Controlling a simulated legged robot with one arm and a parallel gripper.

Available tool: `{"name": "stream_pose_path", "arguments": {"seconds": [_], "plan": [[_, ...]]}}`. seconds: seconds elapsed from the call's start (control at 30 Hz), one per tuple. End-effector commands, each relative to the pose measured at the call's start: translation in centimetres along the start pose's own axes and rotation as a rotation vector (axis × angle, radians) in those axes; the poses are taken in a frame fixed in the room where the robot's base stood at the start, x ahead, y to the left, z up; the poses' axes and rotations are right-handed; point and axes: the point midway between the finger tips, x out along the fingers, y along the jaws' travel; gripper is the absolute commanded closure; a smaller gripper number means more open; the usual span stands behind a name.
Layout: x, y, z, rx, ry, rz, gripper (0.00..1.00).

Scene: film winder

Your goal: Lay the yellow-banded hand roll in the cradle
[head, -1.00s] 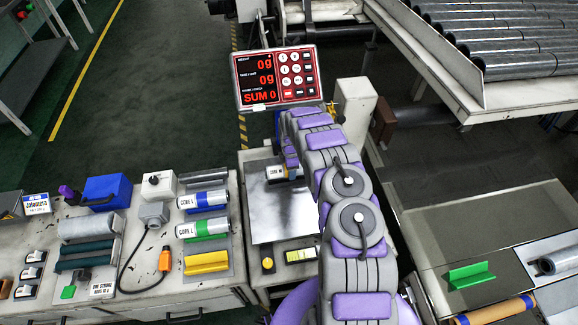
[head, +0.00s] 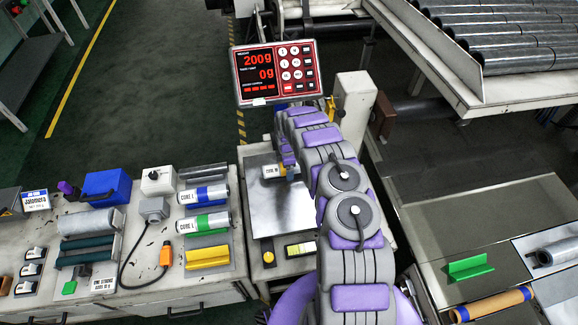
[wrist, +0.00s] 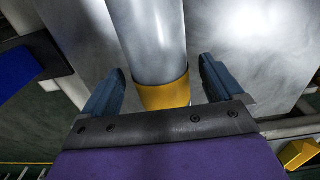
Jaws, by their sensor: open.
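The yellow-banded hand roll (wrist: 148,35) is clear or silvery with a yellow end band (wrist: 163,95). In the wrist view it lies between the two blue fingers of my open gripper (wrist: 162,72), with a gap on each side. In the head view my arm hides most of it; a white label marked "CORE" (head: 271,171) shows beside my gripper, over the metal scale plate (head: 275,222). The scale display (head: 258,75) reads 200 g. An empty yellow cradle-like holder (head: 207,258) stands on the left bench, and a green one (head: 469,267) on the right bench.
Blue-banded (head: 203,195) and green-banded (head: 203,224) rolls lie above the yellow holder. A blue box (head: 106,187), a cabled grey box (head: 153,208) and dark rollers (head: 86,245) crowd the left bench. A brown roll (head: 491,305) lies at the lower right.

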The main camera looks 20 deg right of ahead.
Motion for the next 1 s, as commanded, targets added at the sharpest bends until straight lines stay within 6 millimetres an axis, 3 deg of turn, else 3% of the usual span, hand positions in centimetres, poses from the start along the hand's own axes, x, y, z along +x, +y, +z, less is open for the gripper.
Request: {"name": "stream_pose_path", "arguments": {"seconds": [0.27, 0.7, 1.0], "plan": [[-1.7, 0.1, 0.3, 0.0, 0.005, 0.0, 0.06], [-11.3, 0.2, 0.2, 0.0, 0.001, 0.004, 0.06], [-16.2, 0.2, 0.3, 0.0, 0.003, 0.0, 0.06]]}}
